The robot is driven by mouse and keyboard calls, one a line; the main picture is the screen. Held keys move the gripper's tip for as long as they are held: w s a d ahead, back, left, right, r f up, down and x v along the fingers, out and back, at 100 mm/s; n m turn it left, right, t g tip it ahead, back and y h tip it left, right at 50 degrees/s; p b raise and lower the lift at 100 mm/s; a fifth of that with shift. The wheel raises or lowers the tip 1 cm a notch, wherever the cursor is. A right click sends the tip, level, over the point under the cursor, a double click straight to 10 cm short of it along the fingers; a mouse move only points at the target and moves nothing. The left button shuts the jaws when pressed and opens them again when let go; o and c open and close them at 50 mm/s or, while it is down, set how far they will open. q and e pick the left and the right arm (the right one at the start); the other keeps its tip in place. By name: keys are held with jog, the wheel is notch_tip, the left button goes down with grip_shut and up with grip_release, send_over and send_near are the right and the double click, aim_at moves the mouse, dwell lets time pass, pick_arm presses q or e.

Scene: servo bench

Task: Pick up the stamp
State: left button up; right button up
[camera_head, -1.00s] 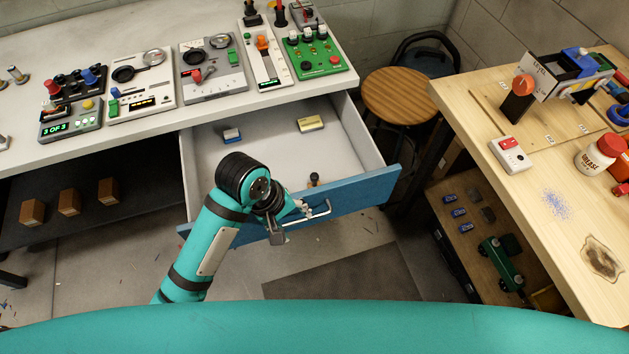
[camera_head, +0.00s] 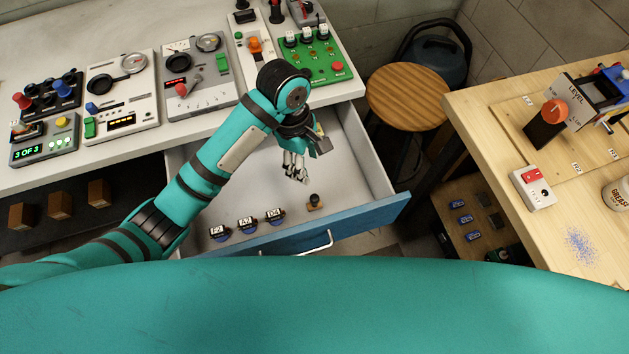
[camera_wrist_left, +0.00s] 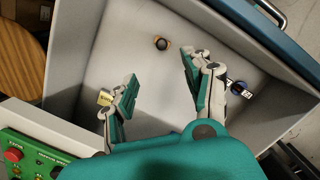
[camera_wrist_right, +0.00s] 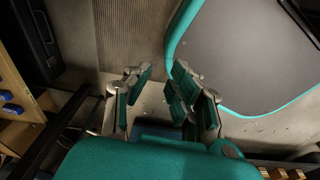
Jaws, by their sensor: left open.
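The stamp (camera_head: 315,202), a small wooden block with a black knob, stands upright on the drawer floor near the front. It also shows in the left wrist view (camera_wrist_left: 161,43), beyond the fingertips and roughly in line with the gap between them. My left gripper (camera_head: 296,167) is open and empty over the drawer, behind the stamp and apart from it. Its two fingers are spread in the left wrist view (camera_wrist_left: 158,72). My right gripper (camera_wrist_right: 160,72) is open and empty over the floor, away from the drawer, and is outside the head view.
The open drawer (camera_head: 372,160) has grey walls and a blue front (camera_head: 370,217). Several blue labelled pieces (camera_head: 246,225) lie left of the stamp. A yellow block (camera_wrist_left: 104,97) lies by one left finger. Control panels (camera_head: 198,80) stand on the bench above.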

pick_arm(q)
jog(key=f, duration=0.1)
send_over(314, 197)
jog(key=f, duration=0.7)
jog(key=shift+w+a+f, duration=0.15)
jog(key=shift+w+a, duration=0.05)
jog(key=shift+a, duration=0.2)
jog(key=f, duration=0.3)
jog(key=shift+d+f, duration=0.3)
jog(key=shift+s+f, duration=0.1)
jog(key=shift+f, duration=0.2)
notch_tip(314, 197, down, 4)
jog(key=shift+s+d+r, duration=0.1)
jog(key=shift+s+r, duration=0.05)
jog(key=shift+d+f, duration=0.1)
jog(key=shift+f, duration=0.3)
grip_shut()
pick_arm(e)
jog(key=shift+s+d, duration=0.2)
jog(key=shift+s, duration=0.8)
